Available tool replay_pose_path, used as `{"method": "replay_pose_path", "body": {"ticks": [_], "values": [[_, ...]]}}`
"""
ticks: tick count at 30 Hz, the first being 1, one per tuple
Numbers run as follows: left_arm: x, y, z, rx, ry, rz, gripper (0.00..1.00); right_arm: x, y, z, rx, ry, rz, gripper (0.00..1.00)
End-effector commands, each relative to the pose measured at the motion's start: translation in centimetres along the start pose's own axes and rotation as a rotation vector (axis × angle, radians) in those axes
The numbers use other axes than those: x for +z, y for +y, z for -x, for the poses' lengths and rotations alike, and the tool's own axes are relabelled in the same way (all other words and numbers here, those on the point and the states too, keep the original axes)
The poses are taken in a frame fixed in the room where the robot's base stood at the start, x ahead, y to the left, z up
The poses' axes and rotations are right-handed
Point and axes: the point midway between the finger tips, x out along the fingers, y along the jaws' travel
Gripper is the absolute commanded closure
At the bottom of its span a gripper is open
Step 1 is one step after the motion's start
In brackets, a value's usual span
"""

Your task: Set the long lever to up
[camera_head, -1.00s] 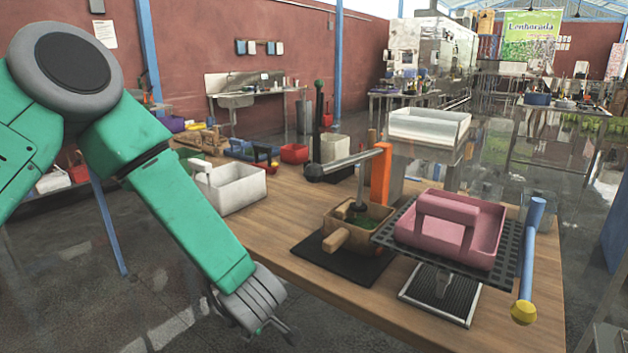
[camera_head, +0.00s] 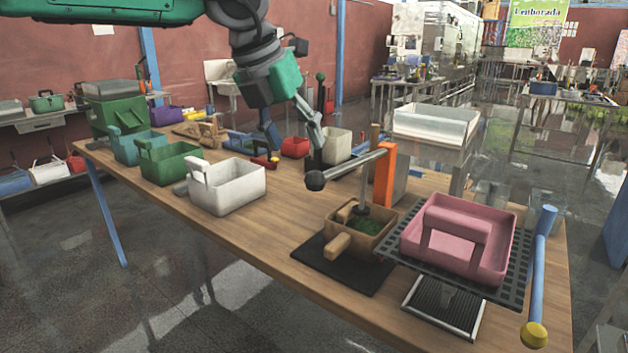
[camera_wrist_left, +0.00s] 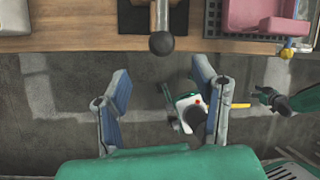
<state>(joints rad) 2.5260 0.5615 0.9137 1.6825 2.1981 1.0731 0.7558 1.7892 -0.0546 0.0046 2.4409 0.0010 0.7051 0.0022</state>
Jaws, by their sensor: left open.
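The ball also shows in the left wrist view (camera_wrist_left: 161,43). My left gripper (camera_head: 297,146) is open and empty, pointing down above and behind the ball in the head view. In the left wrist view its fingers (camera_wrist_left: 160,85) are spread, and the ball lies beyond the tips, between their lines. What seems to be my right gripper (camera_wrist_left: 266,95) shows small at the right there; its jaws are unclear.
A blue bar with a yellow knob (camera_head: 534,335) hangs at the right beside a pink bin (camera_head: 455,240) on a black grate. White (camera_head: 228,186), green (camera_head: 170,162) and teal bins stand along the table's left. A green-knobbed upright lever (camera_head: 320,90) stands behind.

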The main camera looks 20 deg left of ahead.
Motion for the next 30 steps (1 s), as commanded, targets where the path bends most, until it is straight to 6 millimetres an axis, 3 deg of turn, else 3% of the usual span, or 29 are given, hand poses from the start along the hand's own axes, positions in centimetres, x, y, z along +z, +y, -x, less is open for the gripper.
{"method": "replay_pose_path", "body": {"ticks": [6,12,18,26,29,30], "values": [[-0.2,-0.1,-5.0,0.003,0.004,-0.004,0.46,0.0,0.0,-0.4,0.0,0.0,0.0,0.55],[-0.1,-0.1,-8.0,0.002,0.001,-0.004,0.46,0.0,0.0,-0.6,0.0,0.0,0.0,0.55],[-0.1,0.0,-9.3,0.002,0.0,-0.003,0.46,0.0,0.0,-0.7,0.0,0.0,0.0,0.55],[-0.1,0.0,-9.4,0.001,-0.001,-0.003,0.46,0.0,0.0,-0.7,0.0,0.0,0.0,0.55],[-0.1,0.0,-9.4,0.001,0.0,-0.003,0.74,0.0,0.0,-0.7,0.0,0.0,0.0,0.55],[-0.1,0.0,-9.4,0.001,0.0,-0.003,0.88,0.0,0.0,-0.7,0.0,0.0,0.0,0.55]]}}
